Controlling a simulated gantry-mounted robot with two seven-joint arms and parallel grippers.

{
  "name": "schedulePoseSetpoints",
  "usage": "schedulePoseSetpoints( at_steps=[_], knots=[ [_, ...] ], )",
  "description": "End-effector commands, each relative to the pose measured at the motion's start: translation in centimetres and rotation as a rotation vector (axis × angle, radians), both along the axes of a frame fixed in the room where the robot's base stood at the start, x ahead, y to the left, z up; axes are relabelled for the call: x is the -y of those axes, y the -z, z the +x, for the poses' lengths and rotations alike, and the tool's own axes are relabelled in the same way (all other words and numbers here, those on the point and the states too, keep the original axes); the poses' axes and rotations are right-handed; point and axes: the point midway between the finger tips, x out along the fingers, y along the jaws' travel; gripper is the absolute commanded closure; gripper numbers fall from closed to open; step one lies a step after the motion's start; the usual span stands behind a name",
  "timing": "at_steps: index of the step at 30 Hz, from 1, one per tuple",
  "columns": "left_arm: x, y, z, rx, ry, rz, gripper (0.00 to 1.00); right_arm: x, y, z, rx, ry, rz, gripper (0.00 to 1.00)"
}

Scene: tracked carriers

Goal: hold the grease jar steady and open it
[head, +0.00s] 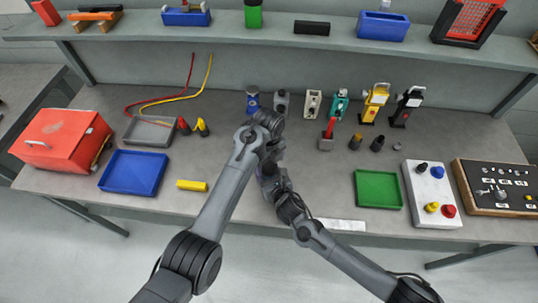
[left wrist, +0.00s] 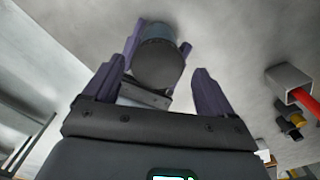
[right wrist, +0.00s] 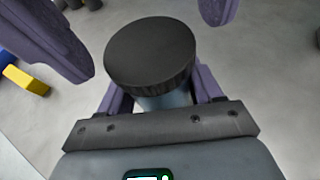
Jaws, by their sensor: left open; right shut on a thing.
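The grease jar has a wide black lid (right wrist: 150,50) and a blue-grey body (right wrist: 165,99). My right gripper (right wrist: 163,88) is shut on the body below the lid, one purple finger on each side. In the left wrist view, the jar's dark lid (left wrist: 158,66) and a strip of its bluish body (left wrist: 168,30) show beyond my left fingers. My left gripper (left wrist: 157,72) is open, its fingers apart on either side of the lid and not touching it. In the head view, my left gripper (head: 268,122) and wrists hide the jar.
Behind the grippers stand a small blue item (head: 252,99), a grey one (head: 282,102) and several colored devices. A red-handled block (head: 327,138) is to the right. A blue tray (head: 133,173), a yellow block (head: 192,185) and a green tray (head: 378,189) lie on the bench.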

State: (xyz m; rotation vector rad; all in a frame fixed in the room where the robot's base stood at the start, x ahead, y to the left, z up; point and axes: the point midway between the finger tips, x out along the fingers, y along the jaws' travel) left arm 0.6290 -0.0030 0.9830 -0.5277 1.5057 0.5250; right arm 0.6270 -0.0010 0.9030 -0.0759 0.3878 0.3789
Motion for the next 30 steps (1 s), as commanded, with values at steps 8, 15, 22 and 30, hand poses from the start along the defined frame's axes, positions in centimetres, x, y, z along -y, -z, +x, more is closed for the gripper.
schedulePoseSetpoints(
  at_steps=[8, 15, 22, 30],
  knots=[
    [-0.06, 1.17, -0.01, 0.000, -0.001, 0.001, 0.15, -0.06, 0.05, -0.06, -0.001, -0.001, 0.000, 1.00],
    [-0.05, 1.18, -0.01, 0.000, -0.001, 0.001, 0.19, -0.05, 0.04, -0.05, -0.001, -0.001, 0.000, 1.00],
    [-0.03, 1.16, 0.00, 0.001, -0.001, 0.001, 0.55, -0.09, 0.02, -0.06, 0.000, -0.002, 0.001, 1.00],
    [0.03, 1.12, 0.02, 0.003, -0.078, 0.000, 0.73, -0.19, 0.02, -0.12, 0.000, -0.004, 0.001, 1.00]
  ],
)
